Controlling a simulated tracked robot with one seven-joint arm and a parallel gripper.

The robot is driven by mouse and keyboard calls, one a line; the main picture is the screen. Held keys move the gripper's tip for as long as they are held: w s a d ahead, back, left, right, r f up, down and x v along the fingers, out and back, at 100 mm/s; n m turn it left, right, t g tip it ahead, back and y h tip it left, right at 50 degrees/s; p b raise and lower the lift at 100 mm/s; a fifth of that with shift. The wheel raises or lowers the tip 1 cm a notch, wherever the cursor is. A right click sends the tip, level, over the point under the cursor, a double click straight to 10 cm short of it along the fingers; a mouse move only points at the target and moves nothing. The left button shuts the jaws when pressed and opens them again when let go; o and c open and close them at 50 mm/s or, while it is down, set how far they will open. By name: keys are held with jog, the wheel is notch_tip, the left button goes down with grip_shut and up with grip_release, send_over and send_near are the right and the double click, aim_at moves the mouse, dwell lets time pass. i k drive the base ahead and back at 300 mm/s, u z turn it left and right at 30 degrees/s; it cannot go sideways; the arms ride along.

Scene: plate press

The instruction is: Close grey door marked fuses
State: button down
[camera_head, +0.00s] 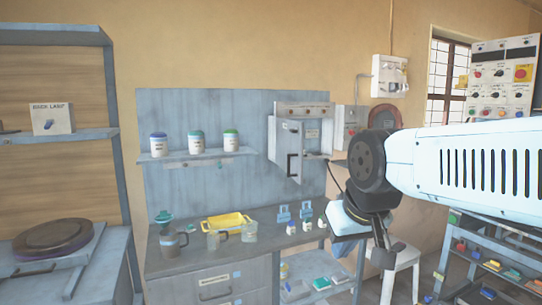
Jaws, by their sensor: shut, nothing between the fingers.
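A grey wall cabinet (303,110) hangs on the blue-grey back panel. Its grey door (283,147) stands open, swung out toward me, with a dark upright handle (291,166) on it. Any fuses marking is too small to read. Part of the cabinet's inside shows to the right of the door. My gripper (343,222) is at the end of my arm, lower right of the door and apart from it in the picture. It is shut and empty; its fingertips are hard to make out.
A shelf (197,155) with several lidded jars is left of the door. The workbench (190,257) below holds a yellow tray (226,221), mugs and small bottles. A grey box (349,122) is right of the cabinet. A white stool (402,262) stands at lower right.

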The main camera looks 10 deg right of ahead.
aim_at(289, 146)
jog(key=k, duration=1.05)
jog(key=u, duration=0.3)
jog(key=i, duration=1.5)
jog(key=z, duration=0.55)
